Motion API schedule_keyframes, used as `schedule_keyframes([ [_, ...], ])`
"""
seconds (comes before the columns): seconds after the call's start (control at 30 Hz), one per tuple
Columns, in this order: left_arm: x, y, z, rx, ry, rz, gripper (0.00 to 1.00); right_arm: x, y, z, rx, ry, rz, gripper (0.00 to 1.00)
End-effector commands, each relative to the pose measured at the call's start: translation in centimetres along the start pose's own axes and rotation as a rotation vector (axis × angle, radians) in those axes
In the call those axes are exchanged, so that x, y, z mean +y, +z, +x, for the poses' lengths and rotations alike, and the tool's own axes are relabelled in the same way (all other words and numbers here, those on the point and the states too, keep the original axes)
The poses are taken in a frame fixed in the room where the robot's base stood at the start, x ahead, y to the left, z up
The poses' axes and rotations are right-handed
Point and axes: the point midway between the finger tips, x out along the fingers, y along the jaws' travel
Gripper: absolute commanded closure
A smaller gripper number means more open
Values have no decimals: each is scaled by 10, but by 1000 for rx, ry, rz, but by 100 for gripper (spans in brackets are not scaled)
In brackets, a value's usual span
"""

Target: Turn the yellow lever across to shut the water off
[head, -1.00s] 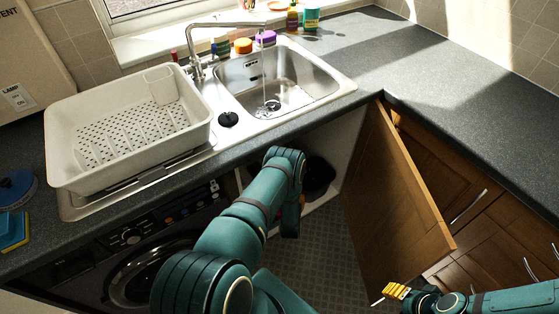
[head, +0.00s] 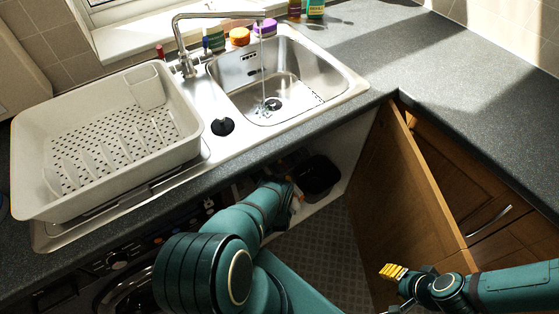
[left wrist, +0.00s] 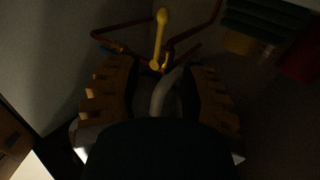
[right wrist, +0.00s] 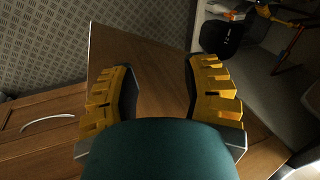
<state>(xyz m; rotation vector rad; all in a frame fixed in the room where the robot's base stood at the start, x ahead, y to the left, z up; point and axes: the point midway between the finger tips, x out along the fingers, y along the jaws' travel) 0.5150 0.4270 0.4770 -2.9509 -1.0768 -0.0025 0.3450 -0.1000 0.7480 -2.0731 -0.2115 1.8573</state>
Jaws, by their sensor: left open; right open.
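The yellow lever (left wrist: 160,40) stands upright in the left wrist view, with a round knob at its top, beside copper-red pipes (left wrist: 112,44). My left gripper (left wrist: 160,88) is open, its fingers short of the lever and on either side of its lower end. Nothing shows between the fingers except a grey curved shape. In the head view my left arm reaches into the cupboard under the sink, and its gripper is mostly hidden. My right gripper (head: 393,272) is open and empty by the cupboard door (head: 415,190). A thin stream of water (head: 262,70) falls from the tap (head: 190,50).
The wooden door stands open to the right of the cupboard mouth. A dark tub (head: 318,175) sits inside the cupboard, and it also shows in the right wrist view (right wrist: 222,38). A white dish rack (head: 110,125) rests left of the sink (head: 330,80). The cupboard interior is dim.

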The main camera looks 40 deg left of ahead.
Motion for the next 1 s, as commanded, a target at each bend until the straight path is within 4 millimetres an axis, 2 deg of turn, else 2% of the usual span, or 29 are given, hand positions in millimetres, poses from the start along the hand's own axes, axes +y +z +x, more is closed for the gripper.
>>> schedule_keyframes([
  [0.03, 0, 3, 12, 4, 0, 0, 60, 3, 0, 9, 3, 0, 0, 53],
  [0.2, 0, 4, 46, 5, 0, -1, 60, 9, -2, 24, 10, 1, -1, 53],
  [0.5, 0, 3, 91, 1, 0, 0, 60, 18, -5, 48, 23, 1, -3, 53],
  [0.7, 0, 1, 102, 0, 0, 0, 60, 19, -6, 52, 26, 1, -4, 53],
  [0.97, 0, 0, 103, -1, 0, 0, 60, 19, -6, 51, 27, 1, -4, 53],
  [1.0, 0, 0, 103, -1, 0, 0, 64, 19, -6, 51, 27, 1, -4, 53],
])
